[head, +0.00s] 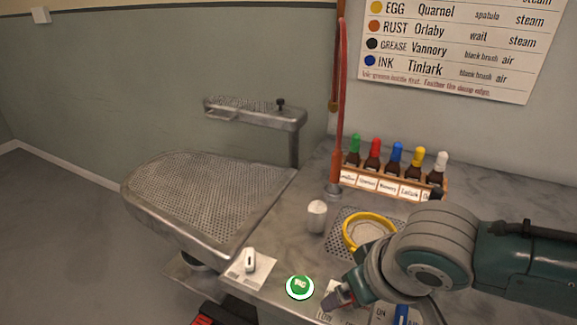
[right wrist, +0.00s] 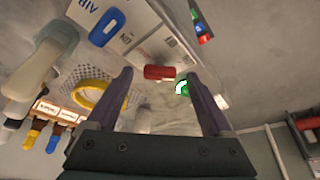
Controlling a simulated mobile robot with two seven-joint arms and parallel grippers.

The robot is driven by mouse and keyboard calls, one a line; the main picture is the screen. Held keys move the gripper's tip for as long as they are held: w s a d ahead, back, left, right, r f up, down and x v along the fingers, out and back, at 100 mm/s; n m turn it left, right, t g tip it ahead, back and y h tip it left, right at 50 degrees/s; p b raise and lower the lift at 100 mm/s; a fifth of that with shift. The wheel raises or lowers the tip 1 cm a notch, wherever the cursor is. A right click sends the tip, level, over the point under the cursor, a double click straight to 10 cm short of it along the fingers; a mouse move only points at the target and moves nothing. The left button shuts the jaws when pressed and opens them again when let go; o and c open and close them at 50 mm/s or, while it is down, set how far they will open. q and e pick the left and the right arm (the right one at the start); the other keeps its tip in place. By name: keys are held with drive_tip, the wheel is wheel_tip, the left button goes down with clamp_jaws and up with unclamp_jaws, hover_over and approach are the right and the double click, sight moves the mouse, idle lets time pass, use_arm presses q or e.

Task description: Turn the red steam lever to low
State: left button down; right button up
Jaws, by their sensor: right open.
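The red steam lever (right wrist: 159,72) shows in the right wrist view as a short red bar lying crosswise on a pale labelled plate (right wrist: 150,45). My right gripper (right wrist: 160,78) is open, with one finger on either side of the lever; I cannot tell whether either touches it. In the head view my right gripper (head: 342,296) is low over the front of the counter and mostly hides the plate. A "LOW" label (head: 324,316) shows at the bottom edge there. The lever's exact setting cannot be read. My left gripper is not in view.
A blue air lever (right wrist: 107,27) sits beside the red one. A green round badge (head: 300,286) lies close to the gripper. A perforated board (head: 210,200) is at left.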

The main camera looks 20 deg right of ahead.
drive_tip(key=p+v, duration=0.2)
drive_tip(key=v, duration=0.7)
drive_tip(key=shift+r+p, duration=0.25)
drive_tip(key=shift+p, duration=0.15)
drive_tip(key=shift+s, duration=0.1)
